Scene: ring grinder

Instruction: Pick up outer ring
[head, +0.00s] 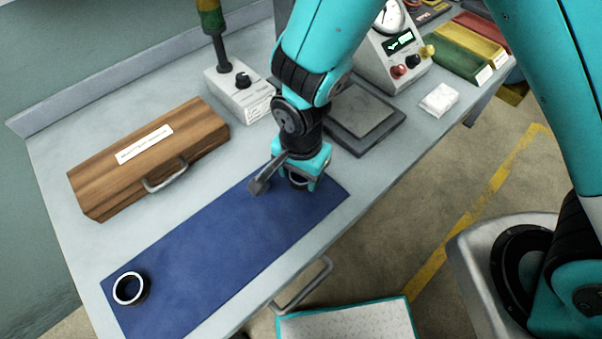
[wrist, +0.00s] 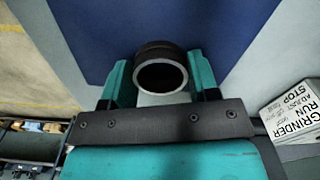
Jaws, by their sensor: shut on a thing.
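A dark ring with a pale rim (wrist: 158,50), which I take to be the outer ring, sits between the two teal fingers of my gripper (wrist: 161,82) in the wrist view. The fingers are shut on its sides. In the head view my gripper (head: 302,178) is at the right end of the blue mat (head: 205,245) and hides most of this ring. I cannot tell whether the ring touches the mat. A second black ring with a white rim (head: 142,290) lies at the left end of the mat, well apart from my gripper.
A wooden case (head: 190,135) with a metal handle stands behind the mat. A control box with a signal lamp (head: 240,95), a dark square plate (head: 365,118) and a gauge box (head: 395,60) stand further back. Coloured trays (head: 455,55) are at the far right.

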